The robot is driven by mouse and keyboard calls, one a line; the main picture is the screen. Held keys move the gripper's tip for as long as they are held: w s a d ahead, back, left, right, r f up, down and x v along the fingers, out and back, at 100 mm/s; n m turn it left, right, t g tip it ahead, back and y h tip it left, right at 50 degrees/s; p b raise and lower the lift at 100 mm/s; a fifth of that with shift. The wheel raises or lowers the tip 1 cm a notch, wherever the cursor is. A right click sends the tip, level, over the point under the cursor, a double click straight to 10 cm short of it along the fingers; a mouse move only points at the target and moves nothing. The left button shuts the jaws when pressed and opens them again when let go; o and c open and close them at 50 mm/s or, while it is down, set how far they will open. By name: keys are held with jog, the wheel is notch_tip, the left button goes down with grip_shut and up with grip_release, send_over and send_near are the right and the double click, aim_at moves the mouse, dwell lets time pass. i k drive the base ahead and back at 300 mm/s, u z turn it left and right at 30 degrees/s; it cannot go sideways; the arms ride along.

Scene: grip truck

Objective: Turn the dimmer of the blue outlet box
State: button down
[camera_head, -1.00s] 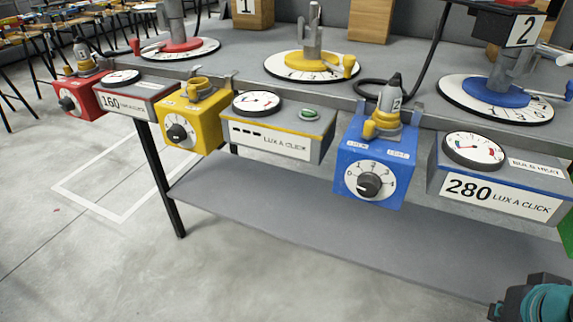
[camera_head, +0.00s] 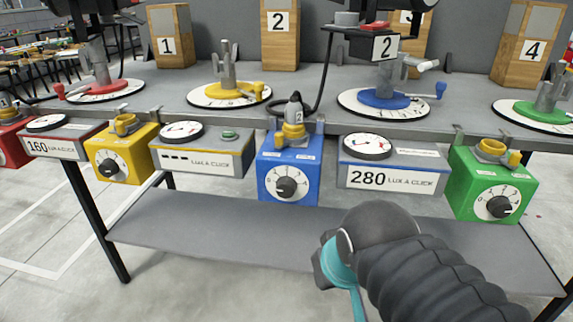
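The blue outlet box (camera_head: 289,165) hangs on the front edge of the bench, near the middle of the head view. Its black dimmer knob (camera_head: 286,187) sits on a white numbered dial on the front face. A grey plug marked 2 (camera_head: 293,110) stands in the yellow socket on top of the box. My arm shows at the lower right, below and to the right of the blue box and apart from it. My gripper's fingertips cannot be made out.
A grey 280 lux meter box (camera_head: 391,180) is right of the blue box, then a green outlet box (camera_head: 492,183). A LUX A CLICK meter box (camera_head: 203,160) and a yellow outlet box (camera_head: 122,155) are to the left. A lower shelf (camera_head: 205,228) runs beneath.

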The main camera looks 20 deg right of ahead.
aim_at(285, 186)
jog(key=z, duration=1)
jog(key=k, duration=0.65)
jog(key=u, duration=0.8)
